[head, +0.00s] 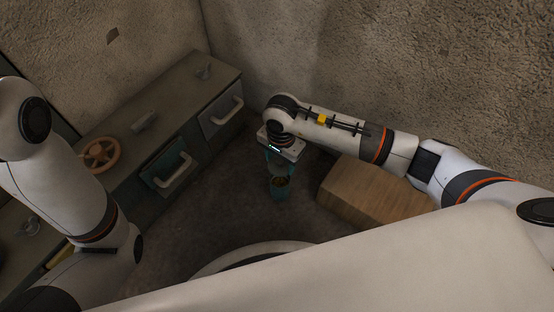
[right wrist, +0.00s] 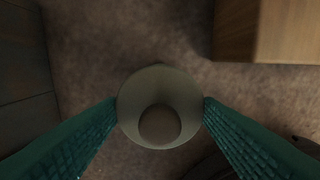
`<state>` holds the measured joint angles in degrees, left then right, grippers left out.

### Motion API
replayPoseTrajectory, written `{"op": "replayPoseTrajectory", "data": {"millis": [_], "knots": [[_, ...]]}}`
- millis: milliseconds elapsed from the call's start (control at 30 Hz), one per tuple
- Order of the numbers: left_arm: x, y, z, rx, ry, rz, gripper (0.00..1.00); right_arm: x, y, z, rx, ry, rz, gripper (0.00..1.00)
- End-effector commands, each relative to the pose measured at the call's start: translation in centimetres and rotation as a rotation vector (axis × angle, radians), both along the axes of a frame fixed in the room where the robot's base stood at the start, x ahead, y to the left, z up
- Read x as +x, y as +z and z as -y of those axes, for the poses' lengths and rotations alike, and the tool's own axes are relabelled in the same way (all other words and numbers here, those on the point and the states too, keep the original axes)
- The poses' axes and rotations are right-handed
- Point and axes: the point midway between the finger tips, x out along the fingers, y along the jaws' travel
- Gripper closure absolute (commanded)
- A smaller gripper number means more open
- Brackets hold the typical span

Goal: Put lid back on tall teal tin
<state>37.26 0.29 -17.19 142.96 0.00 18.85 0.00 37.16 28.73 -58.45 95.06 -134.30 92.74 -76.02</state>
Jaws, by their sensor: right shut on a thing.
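My right gripper (head: 280,176) points down over the dark floor between the cabinet and a wooden box. In the right wrist view its two teal fingers are closed on the sides of a pale round lid (right wrist: 160,82) with a darker round knob near its middle. Anything under the lid is hidden in the wrist view. My left arm is at the left; its gripper is not in view.
A wooden box (head: 375,190) stands just right of the right gripper and also shows in the wrist view (right wrist: 270,30). A grey cabinet (head: 215,80) with handled fronts runs along the left. An orange-brown handwheel (head: 100,153) lies on it. Bare floor surrounds the gripper.

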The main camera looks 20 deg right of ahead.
Motion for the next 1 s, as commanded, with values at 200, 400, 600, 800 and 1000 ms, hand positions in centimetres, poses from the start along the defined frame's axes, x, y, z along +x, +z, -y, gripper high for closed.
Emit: {"op": "replayPoseTrajectory", "data": {"millis": [200, 400, 600, 800, 1000], "knots": [[-0.4, -0.4, 0.0, 0.001, 0.0, 0.011, 0.64, 0.0, -0.9, 0.0, 0.0, -0.001, 0.0, 0.62], [-1.1, -1.2, 0.1, 0.001, 0.001, 0.033, 0.64, 0.0, -2.7, 0.0, 0.002, -0.001, -0.001, 0.62], [-1.1, -2.9, 0.1, 0.002, 0.001, 0.032, 0.64, 0.0, -4.7, 0.0, 0.0, -0.001, 0.0, 0.62], [-1.1, -3.9, 0.1, 0.002, 0.001, 0.031, 0.64, 0.0, -6.1, 0.0, -0.001, -0.001, 0.001, 0.62], [-1.0, -4.1, 0.1, 0.002, 0.001, 0.029, 0.64, 0.0, -6.4, 0.0, 0.001, -0.001, 0.001, 0.62]]}}
